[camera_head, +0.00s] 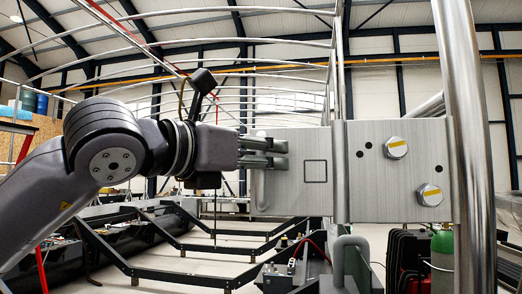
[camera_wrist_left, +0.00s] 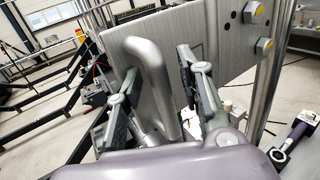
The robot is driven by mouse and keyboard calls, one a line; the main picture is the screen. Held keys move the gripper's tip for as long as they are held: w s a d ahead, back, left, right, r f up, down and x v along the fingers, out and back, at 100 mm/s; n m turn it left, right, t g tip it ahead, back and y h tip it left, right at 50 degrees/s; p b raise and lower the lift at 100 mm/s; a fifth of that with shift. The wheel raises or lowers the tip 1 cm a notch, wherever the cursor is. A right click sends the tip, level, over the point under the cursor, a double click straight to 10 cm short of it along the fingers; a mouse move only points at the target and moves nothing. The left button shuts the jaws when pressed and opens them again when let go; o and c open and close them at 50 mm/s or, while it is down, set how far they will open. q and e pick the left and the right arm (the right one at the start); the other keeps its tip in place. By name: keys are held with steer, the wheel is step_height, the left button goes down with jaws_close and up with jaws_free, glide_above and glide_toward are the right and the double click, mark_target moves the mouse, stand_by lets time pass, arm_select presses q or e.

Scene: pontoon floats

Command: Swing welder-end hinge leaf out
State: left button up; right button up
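The hinge leaf (camera_head: 290,190) is a flat brushed-metal plate with a dark square outline. It stands upright, roughly in line with the bolted plate (camera_head: 375,185) to its right, with a vertical seam between them. A bent round-bar handle (camera_wrist_left: 155,85) is on the leaf in the left wrist view; in the head view it shows at the leaf's left edge (camera_head: 260,190). My left gripper (camera_head: 275,153) reaches in from the left at this edge. In the left wrist view its fingers (camera_wrist_left: 158,75) are spread on either side of the handle, with gaps visible. My right gripper is not in view.
Two yellow-marked bolts (camera_head: 396,147) project from the bolted plate. A thick vertical metal post (camera_head: 466,150) stands at the right. Another bent grey bar (camera_head: 347,255) stands below the plates. Dark frame beams (camera_head: 200,247) lie behind on the left. A green cylinder (camera_head: 442,255) is low right.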

arm_select(q)
steer(key=shift+c, duration=0.4)
jaws_close()
stand_by(0.4)
